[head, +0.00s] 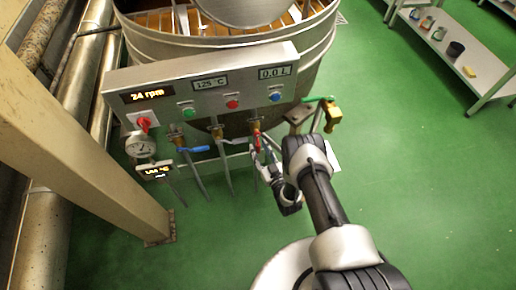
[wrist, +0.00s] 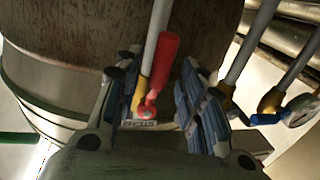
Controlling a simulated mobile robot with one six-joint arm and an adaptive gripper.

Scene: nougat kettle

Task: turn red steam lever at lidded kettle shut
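The red steam lever (wrist: 163,65) shows in the wrist view between the two fingers of my gripper (wrist: 160,75). Its handle runs roughly along the grey pipe, slightly angled from it, from a pivot at the brass valve (wrist: 140,94). My gripper is open, with a finger on each side of the lever; I cannot tell whether either touches it. A label reading STEAM (wrist: 139,123) sits by the pivot. In the head view the lever (head: 257,140) is small and partly hidden by my gripper (head: 266,161), below the panel of the kettle (head: 312,50).
A control panel (head: 205,88) juts from the kettle above the valves. A beam (head: 85,130) stands left.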

